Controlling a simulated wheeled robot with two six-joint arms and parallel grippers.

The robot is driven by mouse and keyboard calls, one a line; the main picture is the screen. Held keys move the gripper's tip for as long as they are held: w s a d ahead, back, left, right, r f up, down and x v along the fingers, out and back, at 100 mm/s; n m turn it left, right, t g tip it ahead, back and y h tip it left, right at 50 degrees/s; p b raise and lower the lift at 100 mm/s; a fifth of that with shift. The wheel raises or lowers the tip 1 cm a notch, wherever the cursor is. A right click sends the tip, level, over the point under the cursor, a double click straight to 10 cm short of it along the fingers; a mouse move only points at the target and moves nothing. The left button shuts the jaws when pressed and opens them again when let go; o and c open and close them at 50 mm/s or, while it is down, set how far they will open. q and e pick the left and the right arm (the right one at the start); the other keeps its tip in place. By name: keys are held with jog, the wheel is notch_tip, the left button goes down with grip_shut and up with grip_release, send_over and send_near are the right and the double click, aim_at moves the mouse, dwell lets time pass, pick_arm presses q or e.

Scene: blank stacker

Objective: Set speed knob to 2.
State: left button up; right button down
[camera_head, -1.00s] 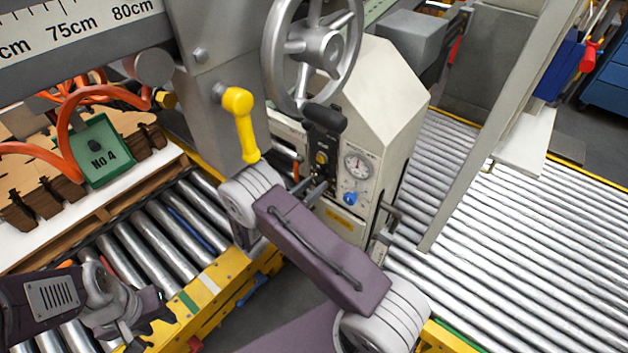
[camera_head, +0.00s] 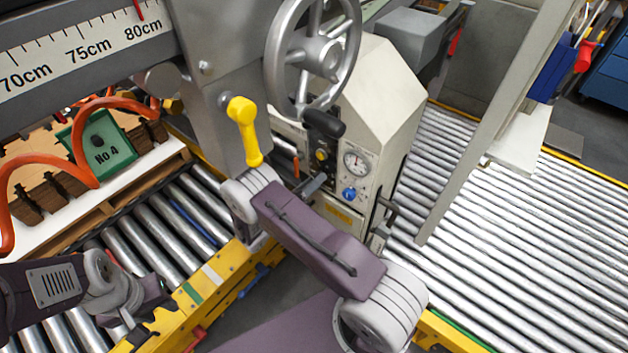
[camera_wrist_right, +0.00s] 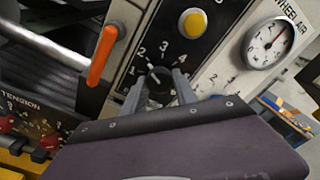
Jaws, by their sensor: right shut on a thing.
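The speed knob (camera_wrist_right: 158,84) is a round black knob on a dark plate with white numbers in the right wrist view. A pale mark on it points up and slightly left, toward the 2 (camera_wrist_right: 141,53). My right gripper (camera_wrist_right: 158,90) is shut on this knob, one finger on each side. In the head view the right gripper (camera_head: 313,184) is at the front of the cream machine (camera_head: 372,100), and the knob is hidden there. My left gripper (camera_head: 148,308) is at the lower left above the rollers, away from the machine; its jaws are unclear.
A yellow button (camera_wrist_right: 192,21), an orange lever (camera_wrist_right: 102,54) and a gauge (camera_wrist_right: 267,43) surround the knob. A yellow handle (camera_head: 242,128) and a handwheel (camera_head: 312,55) stand above my right arm. Rollers (camera_head: 510,225) spread right. An orange hose (camera_head: 70,130) hangs left.

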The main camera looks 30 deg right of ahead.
dwell(0.4)
jog(key=c, duration=1)
grip_release()
jog(key=shift+o, duration=0.2)
jog(key=v, duration=0.9)
jog(key=shift+s, duration=0.1)
